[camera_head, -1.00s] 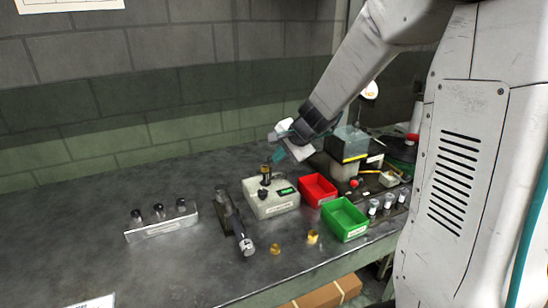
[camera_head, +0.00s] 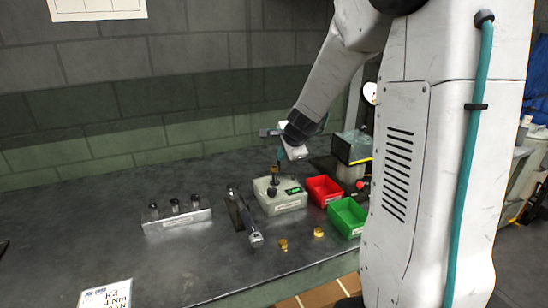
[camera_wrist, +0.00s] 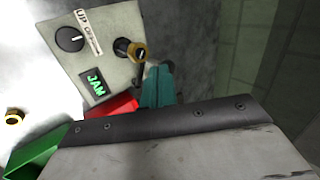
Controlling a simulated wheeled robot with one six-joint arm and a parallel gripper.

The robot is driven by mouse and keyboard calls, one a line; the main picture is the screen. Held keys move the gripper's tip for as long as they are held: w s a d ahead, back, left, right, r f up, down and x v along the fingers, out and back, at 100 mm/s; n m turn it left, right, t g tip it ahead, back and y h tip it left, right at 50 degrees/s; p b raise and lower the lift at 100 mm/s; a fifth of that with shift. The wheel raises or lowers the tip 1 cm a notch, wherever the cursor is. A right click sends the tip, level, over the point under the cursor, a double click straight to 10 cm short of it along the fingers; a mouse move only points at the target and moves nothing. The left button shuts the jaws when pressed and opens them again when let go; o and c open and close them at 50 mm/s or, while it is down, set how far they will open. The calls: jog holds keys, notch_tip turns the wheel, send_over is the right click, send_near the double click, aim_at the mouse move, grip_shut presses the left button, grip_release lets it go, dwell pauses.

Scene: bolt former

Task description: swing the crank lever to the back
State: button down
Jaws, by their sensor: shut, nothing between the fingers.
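The bolt former is a pale box (camera_head: 283,206) on the bench. In the wrist view its panel (camera_wrist: 108,30) has a black dial (camera_wrist: 70,38) and a green "JAM" display (camera_wrist: 95,83). The crank lever (camera_head: 275,169) stands up from the box with a brass-coloured collar. The wrist view shows its dark knob and brass ring (camera_wrist: 136,52) near the panel's edge. My gripper (camera_head: 280,153) is shut and empty, just above and beside the lever top. Its teal fingers (camera_wrist: 157,86) are close beside the lever in the wrist view; I cannot tell whether they touch.
A red bin (camera_head: 324,190) and a green bin (camera_head: 347,218) stand right of the box. A rack with dark-topped pieces (camera_head: 177,219) is further left. Brass parts (camera_head: 283,244) lie in front. The wall is behind.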

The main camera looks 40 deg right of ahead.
jog(key=shift+w+d, duration=0.25)
jog(key=shift+w, duration=0.4)
jog(key=shift+w+d, duration=0.2)
jog(key=shift+w, duration=0.45)
jog(key=shift+w+d, duration=0.2)
jog(key=s+a+r, duration=0.4)
jog(key=a+r, duration=0.4)
jog(key=r, duration=0.1)
jog(key=shift+s+a, duration=0.35)
jog(key=shift+s, duration=0.05)
jog(key=shift+r, duration=0.1)
